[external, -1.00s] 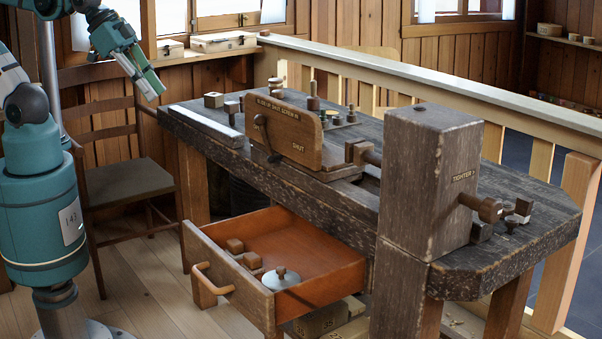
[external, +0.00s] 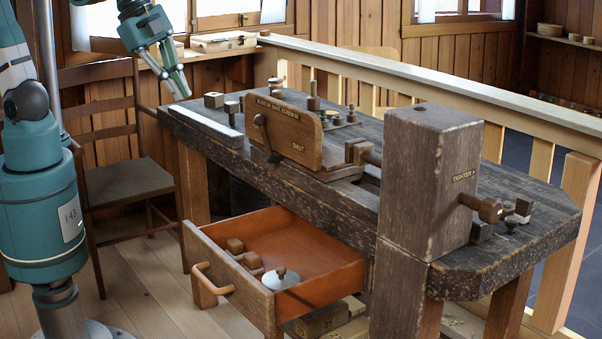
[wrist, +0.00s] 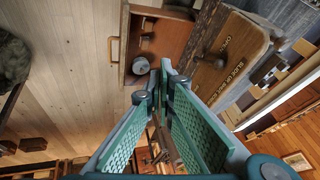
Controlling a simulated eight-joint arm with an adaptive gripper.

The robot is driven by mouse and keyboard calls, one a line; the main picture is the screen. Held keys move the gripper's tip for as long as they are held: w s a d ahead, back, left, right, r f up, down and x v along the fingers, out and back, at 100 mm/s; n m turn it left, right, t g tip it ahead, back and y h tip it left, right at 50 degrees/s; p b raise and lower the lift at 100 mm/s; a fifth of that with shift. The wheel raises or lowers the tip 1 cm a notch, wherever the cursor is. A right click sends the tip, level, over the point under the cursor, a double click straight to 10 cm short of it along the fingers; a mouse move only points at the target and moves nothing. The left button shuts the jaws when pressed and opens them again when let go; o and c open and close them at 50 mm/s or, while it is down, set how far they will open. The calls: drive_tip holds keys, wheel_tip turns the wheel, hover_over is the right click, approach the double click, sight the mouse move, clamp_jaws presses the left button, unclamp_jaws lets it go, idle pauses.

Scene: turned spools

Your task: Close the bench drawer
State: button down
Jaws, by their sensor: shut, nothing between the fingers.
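The bench drawer (external: 318,262) stands pulled out from under the dark workbench (external: 345,180), open toward the lower left. Its front panel carries a light wooden bar handle (external: 212,280). Inside lie small wooden blocks (external: 243,252) and a grey round-lidded piece (external: 281,278). The drawer also shows at the top of the wrist view (wrist: 168,45), with its handle (wrist: 115,48) to the left. My gripper (external: 182,94) is shut and empty, above the far left end of the bench and apart from the drawer. Its fingertips (wrist: 163,68) meet in the wrist view.
On the bench stand a wooden board marked SHUT (external: 290,135), a large upright post (external: 425,180) and several small turned pieces. A chair (external: 125,185) stands left of the bench. A railing (external: 400,75) runs behind. The floor before the drawer is clear.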

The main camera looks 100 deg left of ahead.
drive_tip(key=w+d+f+m+g+p, duration=0.1)
drive_tip(key=w+d+f+m, duration=0.2)
drive_tip(key=w+d, duration=0.25)
drive_tip(key=w+d+f+m+y, duration=0.1)
drive_tip(key=w+d+f+m, duration=0.1)
drive_tip(key=w+d+m, duration=0.3)
drive_tip(key=w+d+f+m+g+p, duration=0.1)
drive_tip(key=w+d+f+m, duration=0.2)
drive_tip(key=d, duration=0.4)
drive_tip(key=w+d+f+m+y, duration=0.1)
drive_tip(key=d+f+m, duration=0.3)
drive_tip(key=d+f, duration=0.5)
drive_tip(key=w+d+f+m+y+p, duration=0.1)
drive_tip(key=w+d+f+m, duration=0.3)
drive_tip(key=d+f, duration=0.6)
drive_tip(key=shift+d+m, duration=0.5)
drive_tip(key=shift+d, duration=0.25)
drive_tip(key=shift+f, duration=0.15)
drive_tip(key=w+a+f+b, duration=0.2)
drive_tip(key=w+a+f, duration=0.3)
drive_tip(key=f, duration=0.4)
drive_tip(key=shift+w+a, duration=0.25)
drive_tip(key=shift+w, duration=0.05)
